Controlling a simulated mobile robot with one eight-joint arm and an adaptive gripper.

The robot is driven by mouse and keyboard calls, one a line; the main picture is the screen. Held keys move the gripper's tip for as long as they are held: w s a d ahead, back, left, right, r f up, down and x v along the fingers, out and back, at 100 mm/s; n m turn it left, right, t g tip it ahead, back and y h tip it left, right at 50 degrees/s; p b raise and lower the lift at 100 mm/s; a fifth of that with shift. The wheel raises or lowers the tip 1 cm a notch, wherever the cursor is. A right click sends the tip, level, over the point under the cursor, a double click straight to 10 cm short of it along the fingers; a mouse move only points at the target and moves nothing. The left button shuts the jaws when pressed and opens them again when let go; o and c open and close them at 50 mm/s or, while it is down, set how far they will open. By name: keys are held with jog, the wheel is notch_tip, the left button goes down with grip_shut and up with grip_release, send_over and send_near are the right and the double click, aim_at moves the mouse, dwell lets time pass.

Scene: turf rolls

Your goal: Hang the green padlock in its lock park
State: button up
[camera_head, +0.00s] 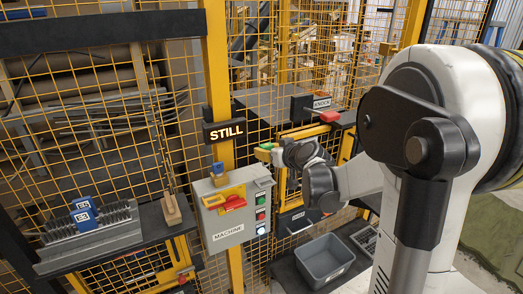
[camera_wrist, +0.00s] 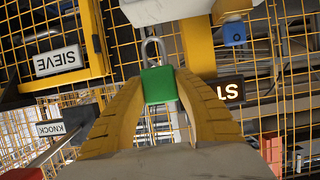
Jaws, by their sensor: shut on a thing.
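The green padlock (camera_wrist: 159,84) is between the two tan fingers of my gripper (camera_wrist: 160,92), with its grey shackle standing up in the wrist view. In the head view the green padlock (camera_head: 262,153) shows small at the tip of my gripper (camera_head: 270,154), just right of the yellow post and below the STILL sign. My gripper is shut on it and holds it in the air. A blue padlock (camera_head: 217,168) hangs above the grey MACHINE box (camera_head: 222,236); it also shows in the wrist view (camera_wrist: 234,33). I cannot tell which fitting is the lock park.
Yellow mesh fencing and the yellow post (camera_head: 217,75) stand close behind my gripper. The STILL sign (camera_head: 224,131) projects there. A red switch handle (camera_head: 232,203) is on the MACHINE box. A grey bin (camera_head: 325,262) is below. A rack with blue tags (camera_head: 83,213) is at left.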

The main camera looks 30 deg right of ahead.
aim_at(267, 166)
jog(key=shift+f+b, duration=2.65)
jog(key=shift+f, duration=0.25)
jog(key=shift+f+b, duration=0.2)
jog(key=shift+b, duration=0.2)
jog(key=shift+f, duration=0.3)
jog(key=shift+f+b, duration=2.05)
jog(key=shift+f, duration=0.05)
jog(key=o, duration=1.2)
jog(key=shift+r, duration=0.1)
jog(key=v, duration=1.2)
